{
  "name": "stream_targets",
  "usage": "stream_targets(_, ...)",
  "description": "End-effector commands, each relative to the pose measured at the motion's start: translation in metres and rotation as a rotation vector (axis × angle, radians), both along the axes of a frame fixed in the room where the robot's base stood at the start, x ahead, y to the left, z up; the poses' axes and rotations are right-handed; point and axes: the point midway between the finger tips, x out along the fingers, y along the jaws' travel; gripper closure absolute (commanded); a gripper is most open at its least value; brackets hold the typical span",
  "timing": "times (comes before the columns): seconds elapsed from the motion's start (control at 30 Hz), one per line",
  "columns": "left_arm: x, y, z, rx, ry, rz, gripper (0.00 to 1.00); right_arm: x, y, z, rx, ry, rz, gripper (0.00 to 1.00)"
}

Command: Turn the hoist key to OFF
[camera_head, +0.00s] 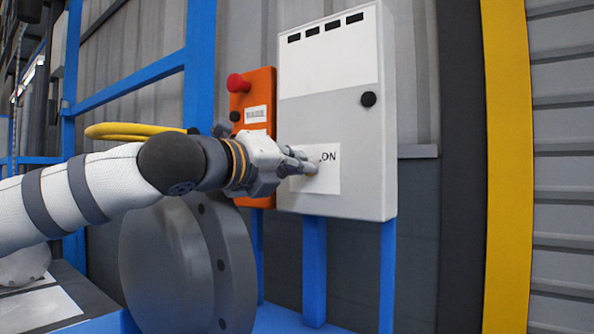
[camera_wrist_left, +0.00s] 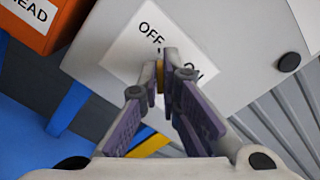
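The hoist key (camera_wrist_left: 160,76) shows in the left wrist view as a small brass-coloured piece between my left fingertips (camera_wrist_left: 163,72). It sits at the white label (camera_wrist_left: 118,48) marked OFF and ON; its exact pointing is mostly hidden by the fingers. In the head view my left gripper (camera_head: 308,165) reaches in from the left to the label (camera_head: 328,182) on the grey control box (camera_head: 335,110). ON is readable there and OFF is hidden behind the gripper. The fingertips are close together and look shut on the key. My right gripper is out of view.
An orange box (camera_head: 258,100) with a red button (camera_head: 237,83) is left of the control box. A black knob (camera_head: 368,99) sits on the box's right side. A large grey flanged shell (camera_head: 180,262) stands below my left arm. Blue posts (camera_head: 314,265) hold up the box.

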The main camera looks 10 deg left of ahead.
Motion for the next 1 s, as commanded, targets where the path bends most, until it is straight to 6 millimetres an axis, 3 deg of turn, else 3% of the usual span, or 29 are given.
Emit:
stream_targets(0.6,0.0001,-0.0004,-0.0011,-0.031,0.015,-0.001,1.0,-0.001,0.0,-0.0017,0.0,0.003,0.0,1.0)
stream_targets(0.63,0.0001,-0.0004,-0.0011,-0.031,0.015,-0.001,0.88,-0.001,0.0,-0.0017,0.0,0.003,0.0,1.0)
stream_targets(0.7,0.0001,-0.0004,-0.0009,-0.031,0.015,-0.001,0.75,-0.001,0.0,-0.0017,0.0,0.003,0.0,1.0)
stream_targets(1.0,-0.0016,0.0008,-0.0001,-0.031,0.013,0.0,0.75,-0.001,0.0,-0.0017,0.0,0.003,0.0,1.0)
